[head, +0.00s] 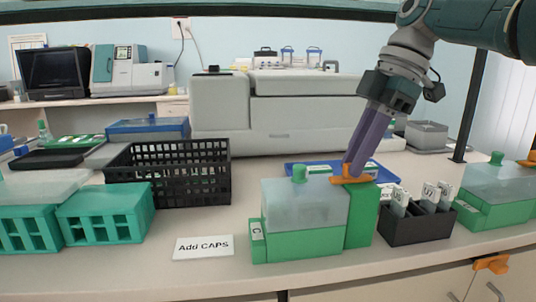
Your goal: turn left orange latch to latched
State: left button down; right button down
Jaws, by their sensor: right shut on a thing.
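The left orange latch (347,180) lies on top of the green block at the right end of the middle staining box (305,222), which has a green base and a frosted lid with a green knob. My right gripper (353,172) reaches down from the upper right, its purple fingers tilted and shut on this latch. The fingertips hide part of the latch, and I cannot tell its exact turn angle. A second orange latch (529,161) shows at the right edge beside another green box (492,192). My left gripper is not in view.
An "Add CAPS" card (203,247) lies left of the middle box. A black basket (170,172) and teal racks (105,214) stand further left. A dark slide holder (418,222) stands close on the right. A blue tray (300,168) lies behind the box.

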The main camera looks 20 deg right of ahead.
aim_at(369, 175)
jog(key=c, duration=0.8)
grip_release()
jog(key=p+v, duration=0.6)
jog(key=v, duration=0.4)
jog(key=shift+s, duration=0.15)
